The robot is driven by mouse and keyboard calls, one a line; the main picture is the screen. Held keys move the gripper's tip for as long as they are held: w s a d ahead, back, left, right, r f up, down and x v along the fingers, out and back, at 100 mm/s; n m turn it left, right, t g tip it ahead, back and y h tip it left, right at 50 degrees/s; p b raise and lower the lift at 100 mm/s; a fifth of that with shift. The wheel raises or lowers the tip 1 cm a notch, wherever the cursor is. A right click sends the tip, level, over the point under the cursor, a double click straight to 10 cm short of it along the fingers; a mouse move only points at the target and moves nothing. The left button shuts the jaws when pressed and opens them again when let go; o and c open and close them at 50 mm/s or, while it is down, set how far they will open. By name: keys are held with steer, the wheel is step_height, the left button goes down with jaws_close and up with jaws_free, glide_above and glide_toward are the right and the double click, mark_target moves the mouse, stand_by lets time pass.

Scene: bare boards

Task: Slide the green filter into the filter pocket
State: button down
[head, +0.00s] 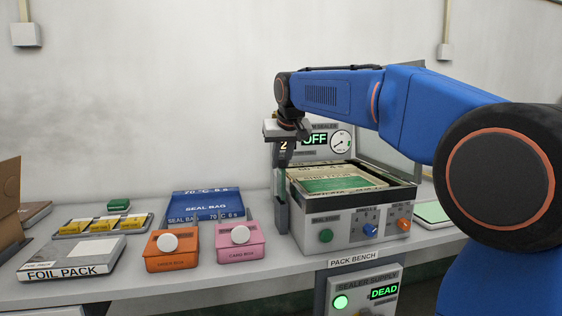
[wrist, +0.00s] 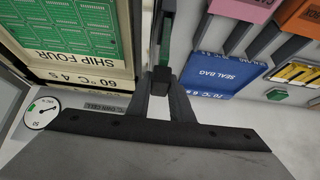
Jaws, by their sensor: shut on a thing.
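My gripper (head: 287,150) points down at the left side of the sealer and is shut on the green filter. The filter (head: 281,185) shows as a thin upright green strip below the fingers, beside the sealer's left wall. In the wrist view, my gripper (wrist: 160,82) is seen from behind and the filter (wrist: 167,38) extends beyond it edge-on. A grey upright part (head: 282,216) below the filter looks like the filter pocket. I cannot tell whether the filter's lower edge is inside it.
The open sealer (head: 375,222) holds a green-printed pack (head: 345,183). Orange (head: 171,252) and pink (head: 240,243) boxes with white knobs stand left of it, before the blue seal bag (head: 207,205). A foil pack (head: 70,258) and yellow-item tray (head: 103,224) are farther left.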

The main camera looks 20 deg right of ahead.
mark_target(281, 170)
steer(key=shift+f, duration=1.55)
steer(key=shift+r, duration=0.2)
steer(key=shift+r, duration=0.95)
stand_by(0.7)
steer(key=shift+f, duration=1.1)
stand_by(0.6)
steer(key=c, duration=1.5)
jaws_free()
steer(key=shift+f, duration=0.1)
steer(key=v, duration=1.7)
steer(key=shift+s+a+r, duration=0.1)
steer(key=shift+s+r, duration=0.05)
steer(key=shift+r, duration=0.15)
